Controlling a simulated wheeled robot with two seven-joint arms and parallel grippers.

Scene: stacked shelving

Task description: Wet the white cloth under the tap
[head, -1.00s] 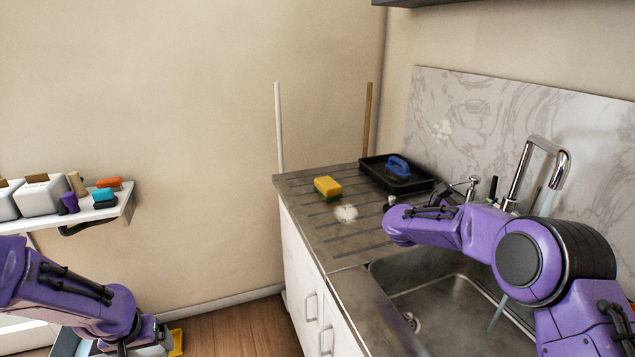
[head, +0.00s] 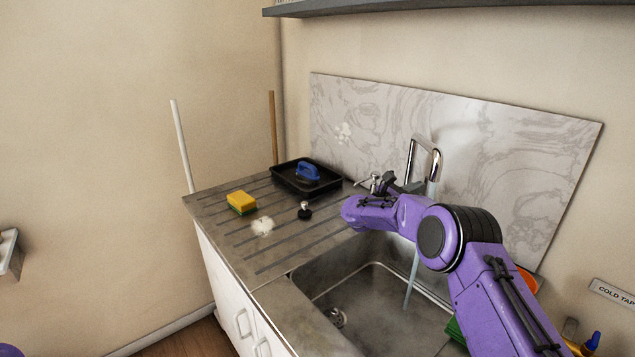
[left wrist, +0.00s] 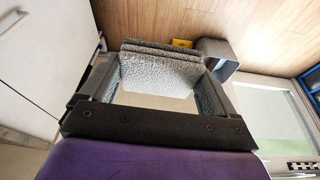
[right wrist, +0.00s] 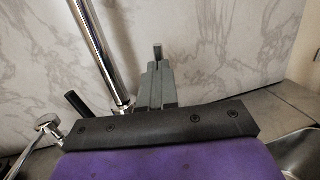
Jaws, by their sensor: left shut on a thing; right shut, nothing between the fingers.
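The white cloth (left wrist: 160,72), greyish and folded in layers, is held between the fingers of my left gripper (left wrist: 155,82) in the left wrist view. It hangs over the wooden floor, away from the sink; the head view does not show it. The chrome tap (head: 436,160) stands behind the sink (head: 340,290), and a stream of water (head: 411,278) falls from it into the basin. My right gripper (head: 388,184) is shut and empty beside the tap's base. In the right wrist view its closed fingers (right wrist: 157,80) are just right of the chrome pipe (right wrist: 98,50).
The ribbed drainboard left of the sink holds a yellow-green sponge (head: 241,203), a pale spill (head: 262,226), a dark plug (head: 305,212) and a black tray (head: 290,180) with a blue-handled brush (head: 307,171). A "COLD TAP" sign (head: 612,292) is at right. A shelf (head: 400,8) hangs above.

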